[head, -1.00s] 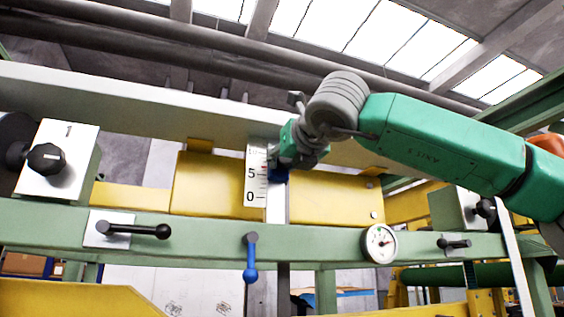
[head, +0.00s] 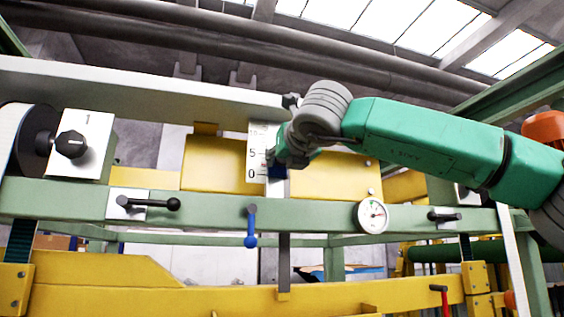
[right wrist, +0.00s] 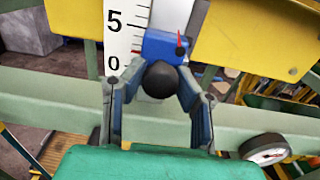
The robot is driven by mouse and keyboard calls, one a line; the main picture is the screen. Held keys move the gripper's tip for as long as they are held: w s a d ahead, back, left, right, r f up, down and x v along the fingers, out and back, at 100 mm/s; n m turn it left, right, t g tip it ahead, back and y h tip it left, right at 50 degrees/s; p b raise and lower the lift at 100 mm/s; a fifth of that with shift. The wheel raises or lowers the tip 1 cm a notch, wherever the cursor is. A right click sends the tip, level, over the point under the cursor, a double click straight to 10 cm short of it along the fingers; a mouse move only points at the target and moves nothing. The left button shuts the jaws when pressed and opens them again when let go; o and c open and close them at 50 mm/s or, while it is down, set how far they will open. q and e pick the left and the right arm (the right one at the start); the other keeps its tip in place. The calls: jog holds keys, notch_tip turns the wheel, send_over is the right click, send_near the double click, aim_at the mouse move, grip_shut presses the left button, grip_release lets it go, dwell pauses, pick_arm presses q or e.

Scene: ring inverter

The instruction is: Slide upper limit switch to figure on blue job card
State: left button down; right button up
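The upper limit switch is a blue block with a black knob (right wrist: 160,80) and a red pointer (right wrist: 180,43), beside the white scale (right wrist: 126,30) marked 0 and 5. In the right wrist view the block sits between the 0 and 5 marks. I cannot make out a blue job card. My left gripper is out of view.
A green rail (head: 310,213) runs below the scale with a blue lever (head: 251,228), a dial gauge (head: 372,216) and black handles (head: 150,203). A white box with a black knob (head: 70,144) stands at left. Yellow panels (head: 222,165) lie behind.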

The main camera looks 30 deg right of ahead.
jog(key=shift+o, duration=1.3)
jog(key=shift+s+r, duration=0.1)
jog(key=shift+s, duration=0.05)
jog(key=v, duration=1.1)
jog(key=shift+s, duration=0.4)
